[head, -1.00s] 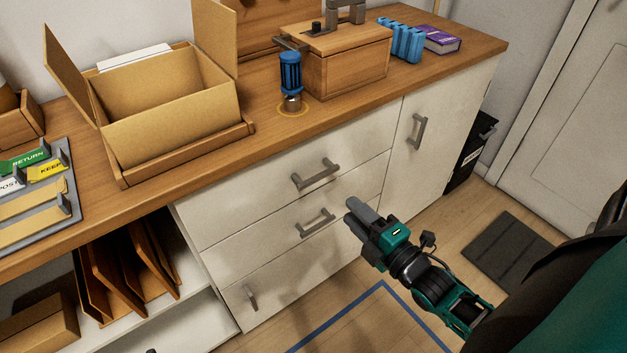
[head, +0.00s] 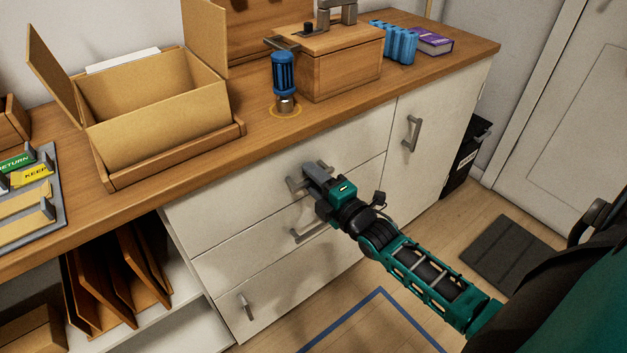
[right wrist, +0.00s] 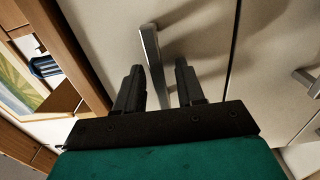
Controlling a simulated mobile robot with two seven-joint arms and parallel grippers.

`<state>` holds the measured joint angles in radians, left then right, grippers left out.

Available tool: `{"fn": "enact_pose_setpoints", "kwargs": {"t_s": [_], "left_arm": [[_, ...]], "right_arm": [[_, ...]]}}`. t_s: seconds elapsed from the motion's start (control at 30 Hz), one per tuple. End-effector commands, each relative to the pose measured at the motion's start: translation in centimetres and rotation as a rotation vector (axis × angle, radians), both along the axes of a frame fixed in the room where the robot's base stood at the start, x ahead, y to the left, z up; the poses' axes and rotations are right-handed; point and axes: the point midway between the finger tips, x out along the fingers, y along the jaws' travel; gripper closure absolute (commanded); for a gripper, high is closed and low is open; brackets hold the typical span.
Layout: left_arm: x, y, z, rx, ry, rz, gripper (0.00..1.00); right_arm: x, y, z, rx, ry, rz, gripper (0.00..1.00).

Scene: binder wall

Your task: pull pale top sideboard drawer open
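The pale top sideboard drawer (head: 250,188) is flush with the sideboard front. Its grey bar handle (head: 296,186) is partly hidden by my right gripper in the head view. My right gripper (head: 312,172) is at that handle. In the right wrist view the handle (right wrist: 150,55) runs down between the two dark fingers (right wrist: 158,88), which stand apart on either side with a gap. The handle's lower end reaches in between the fingers. My left gripper is not in view.
A second drawer handle (head: 310,232) lies just below my right gripper. A cupboard door handle (head: 412,133) is to the right. An open cardboard box (head: 160,125), a blue-handled tool (head: 284,80) and a wooden box (head: 340,65) stand on the sideboard top.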

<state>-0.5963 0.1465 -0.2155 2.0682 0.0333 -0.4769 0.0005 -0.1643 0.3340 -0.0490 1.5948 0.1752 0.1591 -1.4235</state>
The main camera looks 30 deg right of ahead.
Motion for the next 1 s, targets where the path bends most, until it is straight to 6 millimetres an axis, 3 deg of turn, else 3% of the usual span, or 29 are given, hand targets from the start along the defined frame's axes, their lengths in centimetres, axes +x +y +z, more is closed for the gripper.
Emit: {"fn": "enact_pose_setpoints", "kwargs": {"t_s": [0.27, 0.7, 1.0], "left_arm": [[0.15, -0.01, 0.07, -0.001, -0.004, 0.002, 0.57], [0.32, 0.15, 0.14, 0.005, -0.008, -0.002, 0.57], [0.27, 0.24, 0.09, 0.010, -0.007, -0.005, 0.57]], "right_arm": [[0.18, 0.01, 0.02, 0.000, 0.000, 0.000, 0.62], [0.15, 0.00, 0.02, 0.000, 0.000, 0.000, 1.00], [0.14, 0.00, 0.01, 0.000, 0.000, 0.000, 1.00]]}}
